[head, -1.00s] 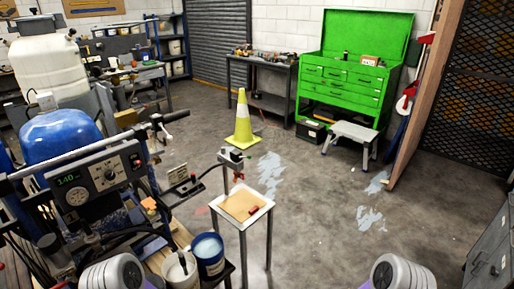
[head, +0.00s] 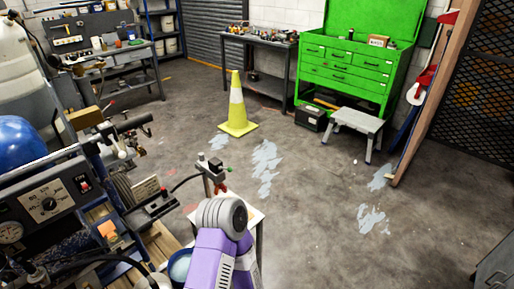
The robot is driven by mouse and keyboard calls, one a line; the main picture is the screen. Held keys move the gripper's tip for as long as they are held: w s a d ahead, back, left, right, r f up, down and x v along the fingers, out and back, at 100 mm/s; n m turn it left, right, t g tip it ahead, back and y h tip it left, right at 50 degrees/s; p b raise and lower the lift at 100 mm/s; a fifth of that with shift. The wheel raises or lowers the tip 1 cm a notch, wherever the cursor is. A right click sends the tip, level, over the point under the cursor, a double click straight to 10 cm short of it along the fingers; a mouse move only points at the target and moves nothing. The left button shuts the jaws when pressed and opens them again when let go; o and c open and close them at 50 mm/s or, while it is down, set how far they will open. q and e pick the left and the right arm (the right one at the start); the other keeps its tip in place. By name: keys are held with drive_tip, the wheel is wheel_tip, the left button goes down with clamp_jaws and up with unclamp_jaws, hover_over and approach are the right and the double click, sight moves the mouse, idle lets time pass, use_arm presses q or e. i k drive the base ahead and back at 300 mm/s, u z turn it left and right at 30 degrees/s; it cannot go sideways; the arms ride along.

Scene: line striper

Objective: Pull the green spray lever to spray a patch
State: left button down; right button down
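A small grey spray head (head: 211,167) stands on a post beside the striping machine in the head view. A small green tip (head: 229,169), which looks like the spray lever, sticks out at its right. A red part (head: 220,189) hangs below the head. A purple and grey arm link of mine rises from the bottom centre, just in front of and below the spray head; I cannot tell which arm it is. Neither gripper shows. The small stand (head: 259,216) under the spray head is mostly hidden behind my arm.
The striping machine with its control panel (head: 50,203) fills the lower left. A yellow cone (head: 237,108), a step stool (head: 356,128) and a green tool cabinet (head: 345,75) stand farther back. Pale patches (head: 265,165) mark the floor. The floor at right centre is open.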

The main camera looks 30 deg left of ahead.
sight(230, 169)
drive_tip(key=u, duration=0.35)
drive_tip(key=i, duration=0.85)
drive_tip(key=u, duration=0.55)
